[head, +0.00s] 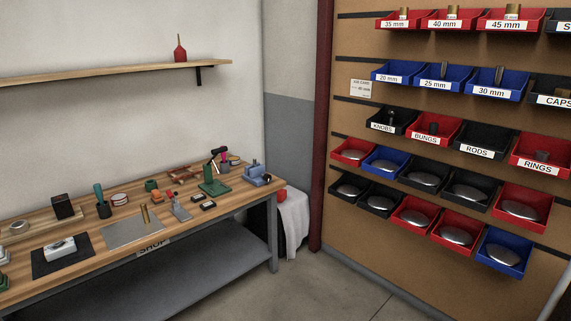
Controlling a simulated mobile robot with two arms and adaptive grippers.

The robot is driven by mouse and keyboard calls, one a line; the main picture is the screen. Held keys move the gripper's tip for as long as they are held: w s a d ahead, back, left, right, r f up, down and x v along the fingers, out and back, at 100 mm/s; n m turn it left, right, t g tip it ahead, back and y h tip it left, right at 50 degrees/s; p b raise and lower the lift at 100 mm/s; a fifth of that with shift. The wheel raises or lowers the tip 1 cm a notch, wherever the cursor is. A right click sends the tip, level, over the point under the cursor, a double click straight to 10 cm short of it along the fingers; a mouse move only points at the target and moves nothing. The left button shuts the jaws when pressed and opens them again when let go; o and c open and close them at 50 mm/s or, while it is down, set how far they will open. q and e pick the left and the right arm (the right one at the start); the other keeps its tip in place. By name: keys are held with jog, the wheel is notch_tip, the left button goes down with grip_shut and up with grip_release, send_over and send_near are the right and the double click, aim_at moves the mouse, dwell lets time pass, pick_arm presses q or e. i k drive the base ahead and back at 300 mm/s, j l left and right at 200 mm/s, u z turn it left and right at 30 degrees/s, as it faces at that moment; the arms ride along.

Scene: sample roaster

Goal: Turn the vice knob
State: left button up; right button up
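A small blue-grey device (256,178) that looks like a vice sits at the right end of the wooden workbench (185,235). It is too small in the head view to make out its knob clearly. Neither of my grippers shows in the head view.
A green press (213,184) stands just left of the blue-grey device. A grey plate (132,230), a dark mat (48,266) and small tools cover the bench. A white cloth (293,218) hangs past its right end. Bins (485,192) fill the right wall. The floor (345,285) between is clear.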

aim_at(266, 177)
jog(key=i+l+z, duration=0.15)
jog(key=i+z, duration=0.2)
jog(key=i, duration=0.2)
jog(key=i+z, duration=0.4)
jog(key=i, duration=0.15)
jog(key=i+j+z, duration=0.35)
jog(key=i, duration=0.2)
jog(key=i+j+z, duration=0.2)
jog(key=i+z, duration=0.15)
jog(key=i, duration=0.2)
jog(key=i+l+u, duration=0.15)
jog(key=i, duration=0.2)
jog(key=i+l+u, duration=0.15)
jog(key=i, duration=0.25)
jog(key=i+l+u, duration=0.15)
jog(key=i, duration=0.2)
